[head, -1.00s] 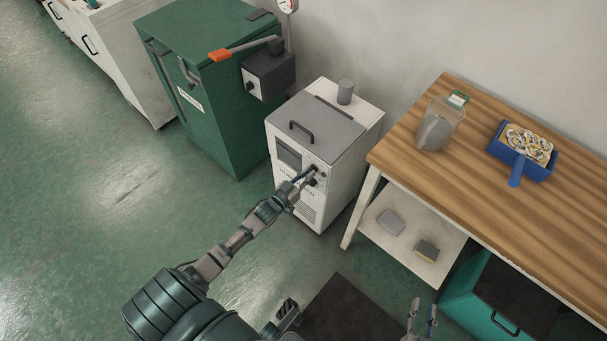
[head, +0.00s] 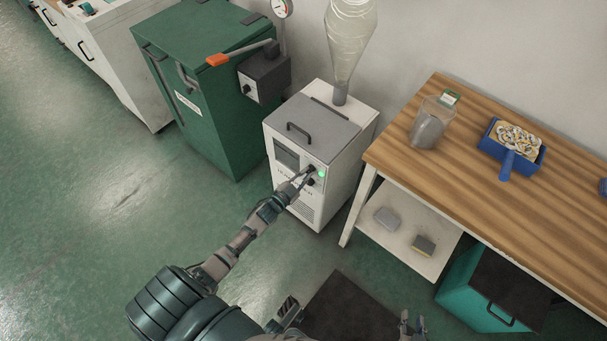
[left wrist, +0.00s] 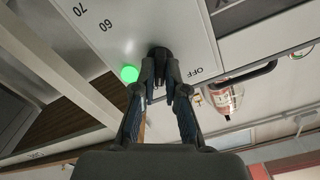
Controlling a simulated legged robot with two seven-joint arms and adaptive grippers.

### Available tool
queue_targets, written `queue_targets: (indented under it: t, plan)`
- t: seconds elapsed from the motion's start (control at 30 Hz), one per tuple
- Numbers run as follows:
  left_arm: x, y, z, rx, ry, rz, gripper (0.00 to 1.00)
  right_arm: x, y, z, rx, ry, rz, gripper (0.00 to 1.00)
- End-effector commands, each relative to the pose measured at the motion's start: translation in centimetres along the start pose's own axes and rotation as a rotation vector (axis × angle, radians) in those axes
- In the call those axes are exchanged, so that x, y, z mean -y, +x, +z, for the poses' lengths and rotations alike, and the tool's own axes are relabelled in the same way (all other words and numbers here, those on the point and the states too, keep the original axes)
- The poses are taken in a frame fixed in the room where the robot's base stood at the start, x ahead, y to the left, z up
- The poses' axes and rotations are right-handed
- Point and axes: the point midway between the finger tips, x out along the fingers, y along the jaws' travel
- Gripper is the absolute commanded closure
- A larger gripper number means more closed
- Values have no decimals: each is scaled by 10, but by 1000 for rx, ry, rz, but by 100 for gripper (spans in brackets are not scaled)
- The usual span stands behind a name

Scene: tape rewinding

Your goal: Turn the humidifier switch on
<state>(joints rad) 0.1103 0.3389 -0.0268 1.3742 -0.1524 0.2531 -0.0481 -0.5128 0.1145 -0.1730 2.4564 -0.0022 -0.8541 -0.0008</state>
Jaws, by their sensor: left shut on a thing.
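The humidifier (head: 299,205) is a white box with a grey lid and a black handle. A green light (head: 321,174) glows on its front panel, and it also shows in the left wrist view (left wrist: 129,74). A pale mist plume (head: 352,40) rises from the grey spout (head: 340,93) on top. My left gripper (head: 309,174) is at the front panel. In the left wrist view its fingers are shut on the black switch knob (left wrist: 160,53), beside the printed word OFF. My right gripper (head: 413,325) is at the bottom edge, away from the humidifier, its fingers small and partly cut off.
A green cabinet (head: 205,120) with an orange-handled lever stands left of the humidifier. The floor at left is clear.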

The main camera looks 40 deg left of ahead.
Motion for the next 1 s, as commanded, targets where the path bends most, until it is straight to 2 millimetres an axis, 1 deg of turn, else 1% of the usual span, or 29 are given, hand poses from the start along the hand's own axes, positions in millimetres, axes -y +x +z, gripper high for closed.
queue_targets:
  t: [0.03,0.47,0.5,0.57,0.87,0.9,1.0]
  plan:
    - [2,0,1,3,6,-2,100,2,-1,1,3,5,-3,69]
    - [2,0,1,3,15,-3,100,2,-1,2,6,7,-2,69]
    - [2,0,1,3,15,-3,79,1,0,2,6,7,-2,69]
    - [2,0,1,3,15,-2,64,1,0,2,7,6,-1,69]
    - [0,-1,0,2,13,-1,64,-3,1,-1,-1,2,-3,69]
    - [0,-2,0,2,13,-1,64,-7,3,-1,0,5,-4,69]
    - [0,-14,1,3,14,0,64,-7,3,0,1,7,-5,69]
